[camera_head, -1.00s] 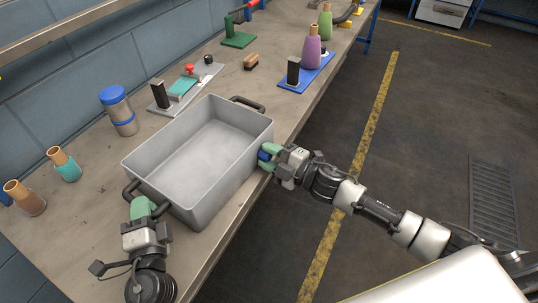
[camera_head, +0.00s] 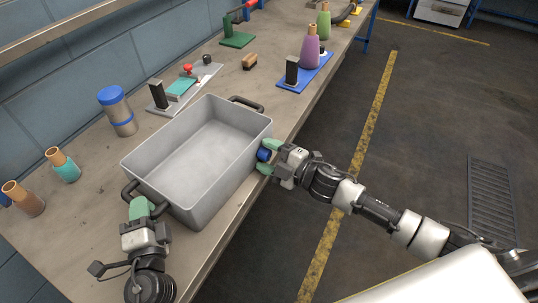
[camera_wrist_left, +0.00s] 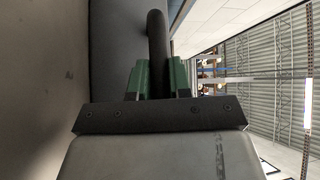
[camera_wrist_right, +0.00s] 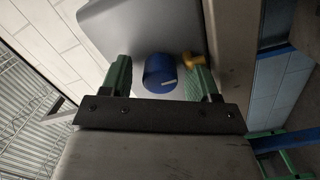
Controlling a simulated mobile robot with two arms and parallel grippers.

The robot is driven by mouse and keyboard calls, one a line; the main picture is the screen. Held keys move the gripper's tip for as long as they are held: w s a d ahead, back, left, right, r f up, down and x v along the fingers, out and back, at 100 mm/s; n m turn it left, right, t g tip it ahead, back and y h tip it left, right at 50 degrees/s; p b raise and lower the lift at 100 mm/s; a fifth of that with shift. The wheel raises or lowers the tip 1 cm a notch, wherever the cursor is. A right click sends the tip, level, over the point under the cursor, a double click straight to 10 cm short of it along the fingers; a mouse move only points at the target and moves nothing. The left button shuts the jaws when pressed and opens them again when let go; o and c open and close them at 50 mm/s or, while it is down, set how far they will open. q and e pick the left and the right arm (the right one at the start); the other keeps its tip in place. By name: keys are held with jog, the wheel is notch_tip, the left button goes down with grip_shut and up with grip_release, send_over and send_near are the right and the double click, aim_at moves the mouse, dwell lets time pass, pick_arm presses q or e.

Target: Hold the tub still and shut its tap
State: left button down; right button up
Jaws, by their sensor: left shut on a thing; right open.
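The grey tub (camera_head: 207,152) is an empty open box on the workbench, with a black handle at each end. My left gripper (camera_head: 141,204) is shut on the near black handle (camera_head: 133,192); in the left wrist view the handle (camera_wrist_left: 157,45) runs between its green fingers (camera_wrist_left: 157,78). The tap has a blue knob (camera_head: 264,154) on the tub's right side, above the bench edge. My right gripper (camera_head: 266,156) is open, with its fingers on either side of the knob. In the right wrist view the blue knob (camera_wrist_right: 160,73) with a pale mark sits between the green fingers (camera_wrist_right: 160,80), apparently touching neither.
A blue-lidded jar (camera_head: 118,110) and two bottles (camera_head: 63,164) stand left of the tub. A tray with a teal pad (camera_head: 183,87) lies behind it. A purple bottle (camera_head: 311,50) stands on a blue mat further back. The floor right of the bench is clear.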

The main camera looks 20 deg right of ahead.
pick_arm(q)
jog(key=shift+f, duration=0.1)
pick_arm(e)
jog(key=v, duration=1.2)
pick_arm(q)
jog(key=c, duration=1)
grip_release()
jog(key=shift+o, duration=0.2)
